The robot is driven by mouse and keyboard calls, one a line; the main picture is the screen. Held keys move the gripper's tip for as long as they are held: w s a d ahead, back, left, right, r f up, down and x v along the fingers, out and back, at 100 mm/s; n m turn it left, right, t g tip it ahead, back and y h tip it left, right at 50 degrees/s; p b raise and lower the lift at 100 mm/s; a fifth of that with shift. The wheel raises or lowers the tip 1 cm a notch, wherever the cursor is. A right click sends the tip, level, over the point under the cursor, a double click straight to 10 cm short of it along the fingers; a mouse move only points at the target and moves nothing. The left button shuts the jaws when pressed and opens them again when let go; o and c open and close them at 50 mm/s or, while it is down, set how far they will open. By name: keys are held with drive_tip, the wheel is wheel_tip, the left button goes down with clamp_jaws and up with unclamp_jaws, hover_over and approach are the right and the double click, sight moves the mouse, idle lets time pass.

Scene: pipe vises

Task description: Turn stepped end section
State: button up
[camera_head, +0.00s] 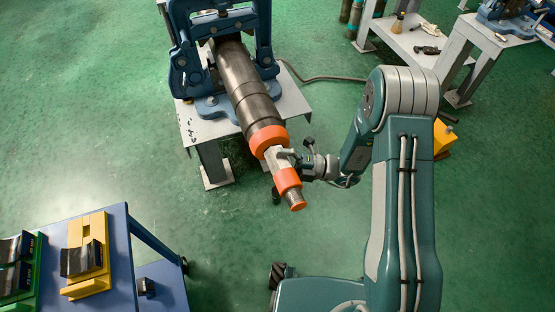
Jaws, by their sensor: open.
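A dark, thick pipe (243,80) is clamped in a blue pipe vise (265,45) and slopes out toward me. My gripper (284,173) comes in from the right at the neck and smaller band. It is open, with its fingers at the end section. I cannot tell if they touch it, since part of the gripper is hidden by the section.
The vise stands on a grey table (200,125). A blue bench (118,235) at lower left carries yellow (90,235) and green holders with dark pieces. A grey shelf with tools (425,48) and another vise (510,15) are at upper right. Green floor (80,130) is clear at left.

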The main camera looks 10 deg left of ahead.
drive_tip(key=c, duration=1)
drive_tip(key=shift+c, duration=0.2)
drive_tip(key=shift+h, duration=0.3)
drive_tip(key=n+h, duration=0.1)
drive_tip(key=h, duration=0.1)
drive_tip(key=shift+t+h, duration=0.3)
drive_tip(key=n+t+h, duration=0.1)
drive_tip(key=h, duration=0.2)
drive_tip(key=shift+s+n, duration=0.1)
drive_tip(key=shift+n, duration=0.2)
drive_tip(key=n+t+h, duration=0.1)
drive_tip(key=h, duration=0.3)
drive_tip(key=shift+f, duration=0.1)
drive_tip(key=shift+n+t+h, duration=0.3)
drive_tip(key=shift+t+h, duration=0.5)
drive_tip(key=shift+h, duration=0.4)
drive_tip(key=shift+d+f, duration=0.1)
